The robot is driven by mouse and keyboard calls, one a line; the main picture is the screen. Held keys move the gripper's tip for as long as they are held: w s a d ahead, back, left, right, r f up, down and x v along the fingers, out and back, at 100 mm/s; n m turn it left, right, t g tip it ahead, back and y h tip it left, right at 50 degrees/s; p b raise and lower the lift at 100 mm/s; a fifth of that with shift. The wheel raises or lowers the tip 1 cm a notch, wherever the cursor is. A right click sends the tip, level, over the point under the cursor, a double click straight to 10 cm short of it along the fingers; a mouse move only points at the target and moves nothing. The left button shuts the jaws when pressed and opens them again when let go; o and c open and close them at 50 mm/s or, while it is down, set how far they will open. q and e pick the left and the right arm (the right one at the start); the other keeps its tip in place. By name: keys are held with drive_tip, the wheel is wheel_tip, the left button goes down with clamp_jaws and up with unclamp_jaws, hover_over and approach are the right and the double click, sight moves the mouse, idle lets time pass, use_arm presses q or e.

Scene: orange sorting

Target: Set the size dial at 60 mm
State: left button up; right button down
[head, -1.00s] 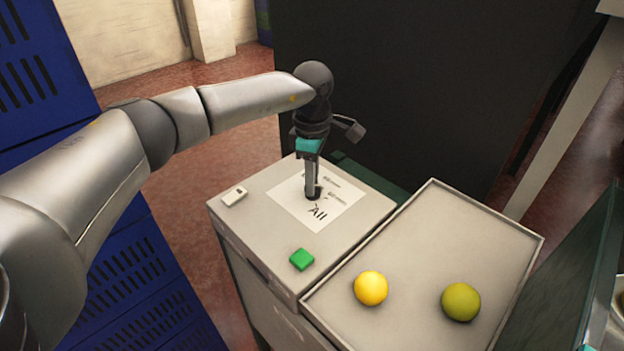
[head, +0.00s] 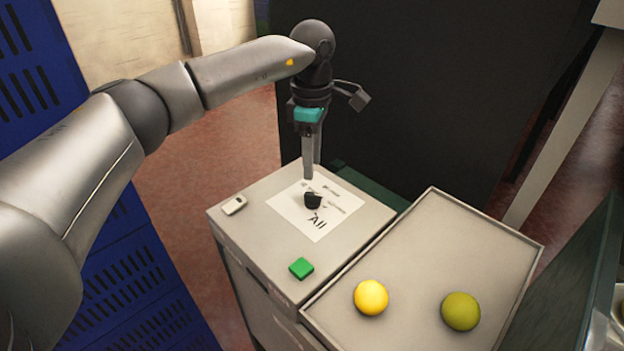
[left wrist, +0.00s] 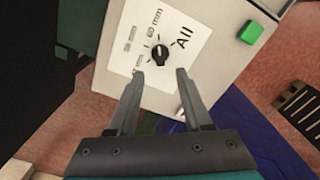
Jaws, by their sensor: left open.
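The size dial is a small black knob (head: 313,201) on a white label sheet (head: 335,207) on top of the grey box (head: 255,235). In the left wrist view the knob (left wrist: 160,53) is clear, with "60 mm" above it and "All" to its right. Other, smaller markings lie to its left. A pale line on the knob seems to point up toward "60 mm", but it is too small to be sure. My left gripper (head: 309,176) hangs fingers down above the dial, open, empty and apart from it. It also shows in the left wrist view (left wrist: 157,84).
A green button (head: 301,268) and a small white switch (head: 234,205) are on the box top. A tray (head: 430,205) beside it holds a yellow fruit (head: 371,297) and a greenish one (head: 461,311). Blue crates (head: 125,280) stand at the left.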

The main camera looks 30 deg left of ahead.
use_arm(q)
wheel_tip(320, 180, up, 8)
drive_tip(key=shift+f, duration=0.25)
idle(0.4)
